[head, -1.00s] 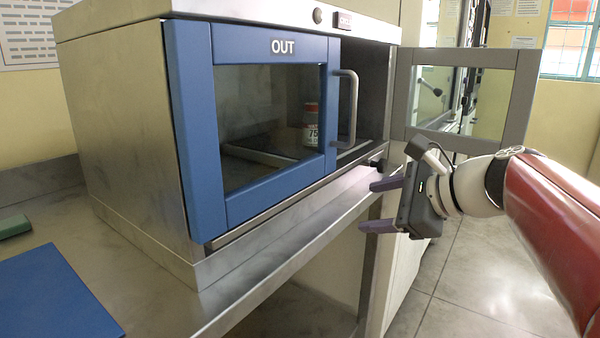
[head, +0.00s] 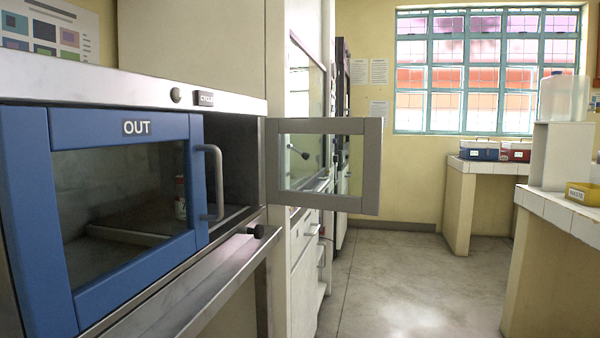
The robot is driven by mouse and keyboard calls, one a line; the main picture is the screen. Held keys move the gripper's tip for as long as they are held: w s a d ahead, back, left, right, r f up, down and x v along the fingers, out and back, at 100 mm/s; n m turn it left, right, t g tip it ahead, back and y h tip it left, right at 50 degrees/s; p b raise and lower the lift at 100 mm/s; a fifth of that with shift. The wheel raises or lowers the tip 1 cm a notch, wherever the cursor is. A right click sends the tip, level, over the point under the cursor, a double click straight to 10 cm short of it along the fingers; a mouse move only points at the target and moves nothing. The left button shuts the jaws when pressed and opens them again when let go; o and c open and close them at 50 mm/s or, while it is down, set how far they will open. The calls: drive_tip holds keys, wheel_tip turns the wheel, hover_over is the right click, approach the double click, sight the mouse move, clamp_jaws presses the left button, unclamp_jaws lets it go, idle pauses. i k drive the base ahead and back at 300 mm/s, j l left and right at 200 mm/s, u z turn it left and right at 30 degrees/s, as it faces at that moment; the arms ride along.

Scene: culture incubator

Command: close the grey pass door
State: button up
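The grey pass door (head: 371,166) stands open to the right of the steel pass box, swung out from its right side. It has a grey frame with a clear window. The right side of the box opening (head: 238,165) is uncovered and dark inside. The blue door marked OUT (head: 95,278) covers the left side and looks shut, with a vertical grey handle (head: 218,182). A small bottle with a red and white label (head: 180,197) stands inside, behind the blue door's window. My gripper is not in view.
A black knob (head: 258,231) sticks out below the opening. A CYCLE button (head: 204,98) is on the box's top strip. Clear floor (head: 400,285) lies right of the grey door. A white-topped counter (head: 560,213) with a yellow bin (head: 583,194) stands at right.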

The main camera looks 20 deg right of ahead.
sight(371, 128)
drive_tip(key=l+u, duration=0.15)
drive_tip(key=u, duration=0.3)
drive_tip(key=i+l+u, duration=0.1)
drive_tip(key=u, duration=0.35)
drive_tip(key=l+u, duration=0.2)
drive_tip(key=u, duration=0.25)
drive_tip(key=l+u, duration=0.15)
drive_tip(key=l, duration=0.25)
drive_tip(key=k+l+u, duration=0.1)
drive_tip(key=l, duration=0.3)
drive_tip(key=l+u, duration=0.15)
drive_tip(key=l, duration=0.25)
drive_tip(key=k+l+u, duration=0.1)
drive_tip(key=l, duration=0.25)
drive_tip(key=k+l+u, duration=0.15)
drive_tip(key=l, duration=0.25)
drive_tip(key=k+l+u, duration=0.15)
drive_tip(key=l, duration=0.2)
drive_tip(key=k+l+u, duration=0.1)
drive_tip(key=l, duration=0.25)
